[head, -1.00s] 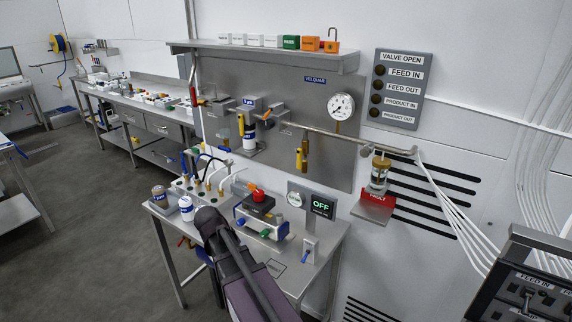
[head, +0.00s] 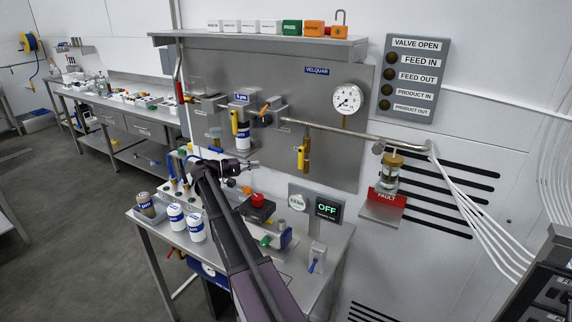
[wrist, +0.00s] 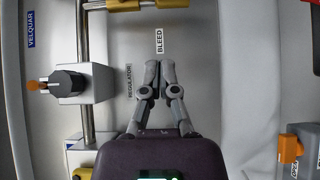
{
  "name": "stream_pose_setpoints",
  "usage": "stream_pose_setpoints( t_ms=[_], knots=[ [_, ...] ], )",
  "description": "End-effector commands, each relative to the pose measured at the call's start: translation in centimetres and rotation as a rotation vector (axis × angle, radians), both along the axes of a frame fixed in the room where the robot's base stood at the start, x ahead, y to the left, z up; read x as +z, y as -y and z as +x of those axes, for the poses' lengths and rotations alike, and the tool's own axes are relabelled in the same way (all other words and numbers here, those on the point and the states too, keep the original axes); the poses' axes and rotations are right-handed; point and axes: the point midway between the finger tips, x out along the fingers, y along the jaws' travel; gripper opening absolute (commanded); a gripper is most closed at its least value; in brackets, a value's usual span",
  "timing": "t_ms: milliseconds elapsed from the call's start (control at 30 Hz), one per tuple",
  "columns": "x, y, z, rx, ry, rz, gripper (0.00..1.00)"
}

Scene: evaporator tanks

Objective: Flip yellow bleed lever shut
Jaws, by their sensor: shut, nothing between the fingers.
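The bleed lever (head: 300,158) is yellow and hangs down beside a brass fitting under the horizontal pipe on the steel panel. In the wrist view, yellow and brass parts of the bleed valve (wrist: 125,4) show cut off at the top edge, beyond the BLEED label (wrist: 159,41). My gripper (head: 256,163) is in front of the panel, left of the lever and apart from it. In the wrist view my gripper (wrist: 152,66) has its fingertips together with nothing between them, pointing toward the label.
A regulator knob (head: 266,116) with an orange pointer and a second yellow lever (head: 235,122) are left of the bleed lever. A pressure gauge (head: 348,98) is to its upper right. A bench (head: 322,258) with bottles and a red button stands below.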

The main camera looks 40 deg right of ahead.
Motion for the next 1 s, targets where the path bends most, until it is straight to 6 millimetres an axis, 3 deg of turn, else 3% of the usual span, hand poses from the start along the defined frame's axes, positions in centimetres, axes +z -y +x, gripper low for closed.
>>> stream_pose_setpoints(
  t_ms=[567, 767, 1000],
  knots=[
    [0.2, 0.4, 0.0, -0.002, -0.002, -0.013, 0.00],
    [0.2, 1.7, -0.6, -0.002, -0.002, -0.013, 0.00],
    [0.2, 4.6, -1.8, -0.002, -0.002, -0.013, 0.00]
  ],
)
